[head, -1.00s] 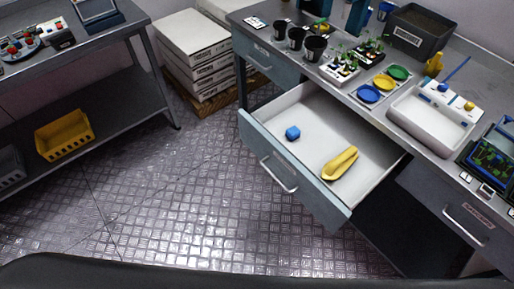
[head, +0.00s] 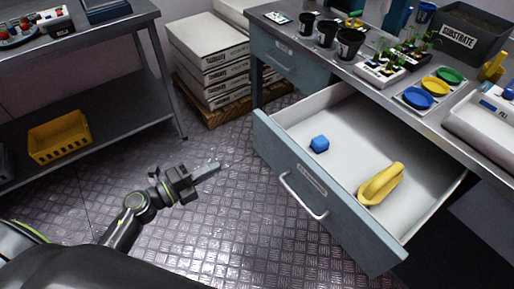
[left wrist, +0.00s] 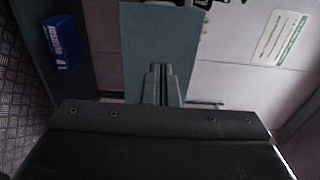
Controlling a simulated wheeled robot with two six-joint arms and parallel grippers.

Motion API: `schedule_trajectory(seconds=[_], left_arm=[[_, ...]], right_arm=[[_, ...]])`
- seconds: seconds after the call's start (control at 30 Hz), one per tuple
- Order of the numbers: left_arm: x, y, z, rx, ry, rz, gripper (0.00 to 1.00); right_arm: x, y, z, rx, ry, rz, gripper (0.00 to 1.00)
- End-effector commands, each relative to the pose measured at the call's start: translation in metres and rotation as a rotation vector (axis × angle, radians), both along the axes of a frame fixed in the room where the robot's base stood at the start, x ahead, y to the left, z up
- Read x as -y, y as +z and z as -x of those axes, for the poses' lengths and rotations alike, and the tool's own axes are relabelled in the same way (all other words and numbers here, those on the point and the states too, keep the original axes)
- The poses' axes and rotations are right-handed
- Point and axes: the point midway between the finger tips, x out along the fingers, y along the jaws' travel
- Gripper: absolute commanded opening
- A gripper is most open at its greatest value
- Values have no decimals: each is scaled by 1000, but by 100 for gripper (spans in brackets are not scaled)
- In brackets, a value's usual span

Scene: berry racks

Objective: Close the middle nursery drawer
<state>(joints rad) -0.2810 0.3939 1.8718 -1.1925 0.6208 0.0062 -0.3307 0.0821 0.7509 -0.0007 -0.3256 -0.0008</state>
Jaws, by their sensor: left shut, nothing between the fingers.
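The middle nursery drawer (head: 318,200) stands pulled out from the bench, its blue-grey front with a silver handle (head: 303,196) facing me. My right gripper is not in view.
The bench top (head: 345,68) holds black pots, seedling trays, coloured dishes and a substrate bin (head: 468,38). Boxes (head: 210,70) stand on a pallet behind. A shelf at left carries a yellow basket (head: 60,138). Open floor lies between shelf and drawer.

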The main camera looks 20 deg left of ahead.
Motion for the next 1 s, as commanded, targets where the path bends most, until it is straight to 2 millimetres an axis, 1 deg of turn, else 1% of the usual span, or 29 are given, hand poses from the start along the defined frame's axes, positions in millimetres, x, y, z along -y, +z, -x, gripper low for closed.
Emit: schedule_trajectory(seconds=[0.13,0.4,0.6,0.8,1.0], left_arm=[[13,4,-17,3,2,6,0],[49,3,-64,1,3,7,0],[70,2,-91,-2,3,7,0],[81,1,-105,-2,4,6,0],[83,0,-107,-3,4,4,0]], right_arm=[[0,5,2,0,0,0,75],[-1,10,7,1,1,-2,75],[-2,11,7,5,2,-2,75],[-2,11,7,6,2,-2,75],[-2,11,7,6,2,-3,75]])
